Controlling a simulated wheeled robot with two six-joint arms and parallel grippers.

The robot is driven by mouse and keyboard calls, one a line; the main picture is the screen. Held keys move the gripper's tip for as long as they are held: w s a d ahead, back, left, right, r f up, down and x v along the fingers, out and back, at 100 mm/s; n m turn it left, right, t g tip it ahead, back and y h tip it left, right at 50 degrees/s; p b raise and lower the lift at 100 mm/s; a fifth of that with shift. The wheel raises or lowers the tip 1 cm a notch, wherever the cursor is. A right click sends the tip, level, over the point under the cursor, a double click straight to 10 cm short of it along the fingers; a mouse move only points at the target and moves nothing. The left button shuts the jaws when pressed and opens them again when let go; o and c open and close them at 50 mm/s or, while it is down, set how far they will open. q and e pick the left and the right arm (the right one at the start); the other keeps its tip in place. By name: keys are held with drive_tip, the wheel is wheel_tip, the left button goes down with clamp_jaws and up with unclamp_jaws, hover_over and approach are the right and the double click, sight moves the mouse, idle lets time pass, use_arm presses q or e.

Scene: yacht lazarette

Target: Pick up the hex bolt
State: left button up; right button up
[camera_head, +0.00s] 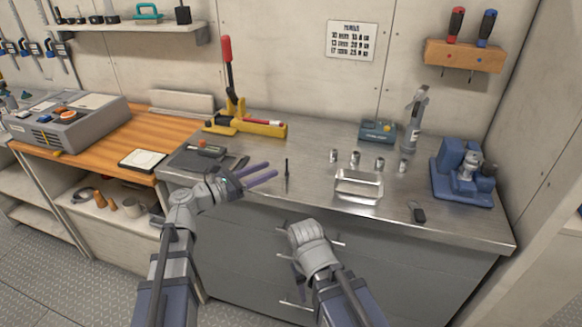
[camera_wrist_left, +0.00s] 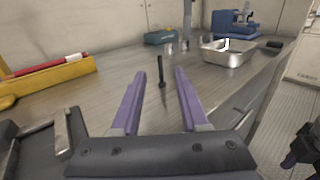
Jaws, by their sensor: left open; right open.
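A thin dark piece (camera_head: 287,172) stands on the steel worktop, just beyond my left gripper's fingertips; it may be the hex bolt, but its head is too small to make out. In the left wrist view the same dark piece (camera_wrist_left: 162,73) stands upright, lined up between the two purple fingers. My left gripper (camera_head: 273,168) is open and empty, reaching in from the left just above the worktop. My right gripper (camera_head: 298,272) hangs low in front of the drawers, apart from the worktop, its fingers partly hidden.
Several small metal cylinders (camera_head: 355,158) stand behind a shiny metal tray (camera_head: 358,187). A yellow tool with a red handle (camera_head: 262,128) is at the back left. A blue machine (camera_head: 463,178) stands right. A dark small object (camera_head: 417,212) lies near the front edge.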

sight(287, 173)
use_arm(q)
drive_tip(key=shift+f+x, duration=0.15)
drive_tip(key=shift+x, duration=1.75)
drive_tip(key=shift+f+x, duration=0.15)
drive_tip(key=shift+x, duration=1.8)
clamp_jaws()
